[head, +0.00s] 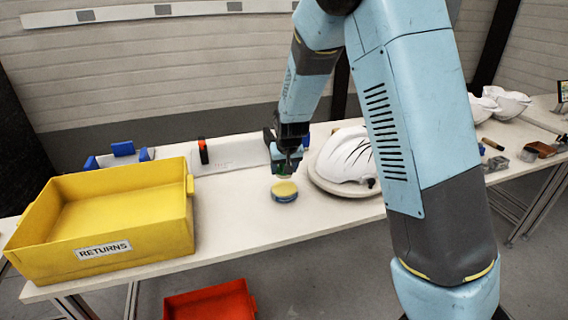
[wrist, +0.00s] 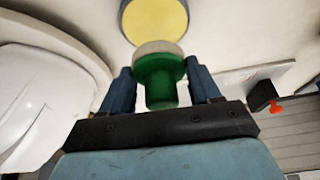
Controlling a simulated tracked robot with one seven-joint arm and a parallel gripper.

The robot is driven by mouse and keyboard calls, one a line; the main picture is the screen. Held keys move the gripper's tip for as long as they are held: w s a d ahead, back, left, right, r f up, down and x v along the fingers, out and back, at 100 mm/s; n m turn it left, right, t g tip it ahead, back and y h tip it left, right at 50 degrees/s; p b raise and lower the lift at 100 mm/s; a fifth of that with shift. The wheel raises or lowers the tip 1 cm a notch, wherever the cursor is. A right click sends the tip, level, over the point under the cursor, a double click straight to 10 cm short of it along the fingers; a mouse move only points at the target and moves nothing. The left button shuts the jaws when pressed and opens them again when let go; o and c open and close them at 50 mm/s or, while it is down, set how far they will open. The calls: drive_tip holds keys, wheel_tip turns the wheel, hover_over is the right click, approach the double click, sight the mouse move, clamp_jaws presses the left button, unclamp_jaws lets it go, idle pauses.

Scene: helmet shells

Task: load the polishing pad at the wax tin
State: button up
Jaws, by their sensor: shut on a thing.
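My gripper (head: 285,168) is shut on the polishing pad, a green-handled piece with a pale disc face. The pad (wrist: 158,75) shows between the two blue fingers in the wrist view, its pale face pointing away from the gripper. The wax tin (head: 284,191) is a round, blue-grey tin with yellow wax, sitting on the white table. In the head view the pad is just above the tin; the wax also shows in the wrist view (wrist: 154,20), beyond the pad's face. Whether the pad touches the wax cannot be told.
A white helmet shell (head: 345,156) rests on a round stand right of the tin. A yellow RETURNS bin (head: 110,215) stands at the left. An orange-tipped black object (head: 203,151) and blue blocks stand behind. Table left of the tin is clear. A red bin (head: 210,302) is below.

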sight(284, 188)
drive_tip(key=shift+f, duration=2.3)
drive_tip(key=shift+s+f, duration=0.1)
drive_tip(key=shift+f, duration=0.4)
idle(0.5)
drive_tip(key=shift+r, duration=0.1)
drive_tip(key=shift+r, duration=3.45)
